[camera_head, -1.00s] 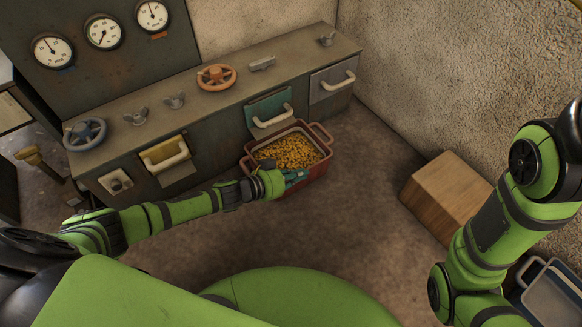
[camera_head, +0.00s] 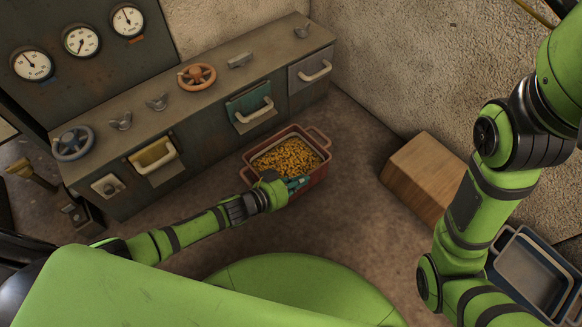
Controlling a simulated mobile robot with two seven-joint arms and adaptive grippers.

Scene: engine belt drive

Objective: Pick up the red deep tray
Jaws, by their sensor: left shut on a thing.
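The red deep tray (camera_head: 311,177) is in the middle of the head view, full of small yellow-orange pieces (camera_head: 285,157). It has a loop handle at its far right and another at its left. My left gripper (camera_head: 296,183) is shut on the near side of the tray, at its rim. The fingertips are partly hidden against the tray wall. Whether the tray's bottom touches the floor I cannot tell. My right arm shows at the right, but its gripper is out of the picture.
A wooden block (camera_head: 420,180) lies to the right. Blue-grey trays (camera_head: 535,275) are at the lower right. Floor around the red tray is clear.

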